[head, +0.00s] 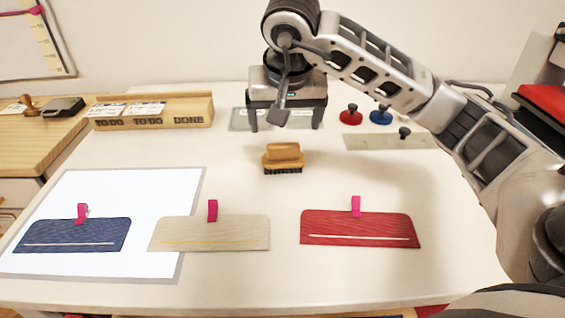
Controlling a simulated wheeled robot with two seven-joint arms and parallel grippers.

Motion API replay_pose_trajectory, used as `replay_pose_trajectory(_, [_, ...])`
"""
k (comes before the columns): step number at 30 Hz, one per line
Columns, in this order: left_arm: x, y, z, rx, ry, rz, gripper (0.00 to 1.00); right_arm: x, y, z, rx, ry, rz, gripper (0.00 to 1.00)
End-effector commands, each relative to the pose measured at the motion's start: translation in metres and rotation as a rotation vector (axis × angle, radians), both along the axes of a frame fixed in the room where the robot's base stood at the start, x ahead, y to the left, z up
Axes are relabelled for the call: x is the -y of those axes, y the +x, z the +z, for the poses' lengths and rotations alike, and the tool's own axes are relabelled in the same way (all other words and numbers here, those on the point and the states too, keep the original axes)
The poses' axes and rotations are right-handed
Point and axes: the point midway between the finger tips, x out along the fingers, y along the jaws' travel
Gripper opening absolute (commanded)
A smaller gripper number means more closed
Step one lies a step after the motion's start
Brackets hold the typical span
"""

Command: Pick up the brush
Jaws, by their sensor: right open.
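The brush (283,158) has a tan wooden body and dark bristles. It rests bristles down near the middle of the white table (235,285). My right gripper (286,122) is above and behind the brush in the picture. Its two fingers point down and stand apart, with nothing visible between them. It does not touch the brush. My left gripper does not show.
Blue (72,235), beige (209,234) and red (360,230) fabric pieces with pink tabs lie in front. A white board (130,190) is under the blue one. A wooden holder (150,110) stands back left. Red (351,116) and blue (381,116) knobbed items stand back right.

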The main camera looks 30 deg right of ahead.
Motion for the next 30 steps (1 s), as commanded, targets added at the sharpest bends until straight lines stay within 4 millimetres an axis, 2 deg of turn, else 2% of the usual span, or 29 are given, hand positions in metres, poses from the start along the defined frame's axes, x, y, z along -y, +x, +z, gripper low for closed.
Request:
replay_pose_trajectory(3, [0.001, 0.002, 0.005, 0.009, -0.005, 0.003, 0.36, 0.004, 0.007, -0.019, -0.003, 0.001, -0.001, 0.87])
replay_pose_trajectory(11, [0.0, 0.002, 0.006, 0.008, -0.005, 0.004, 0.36, 0.008, 0.014, -0.037, 0.001, 0.001, -0.001, 0.87])
replay_pose_trajectory(19, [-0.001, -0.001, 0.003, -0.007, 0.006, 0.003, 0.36, 0.014, 0.026, -0.073, -0.002, 0.003, -0.002, 0.87])
replay_pose_trajectory(23, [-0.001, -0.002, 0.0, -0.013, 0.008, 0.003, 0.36, 0.016, 0.029, -0.081, 0.001, 0.003, -0.002, 0.87])
replay_pose_trajectory(29, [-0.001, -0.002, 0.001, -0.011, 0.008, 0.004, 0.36, 0.016, 0.03, -0.081, 0.002, 0.002, -0.001, 0.87])
replay_pose_trajectory(30, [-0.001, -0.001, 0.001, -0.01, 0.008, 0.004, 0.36, 0.016, 0.03, -0.081, 0.003, 0.003, -0.001, 0.79])
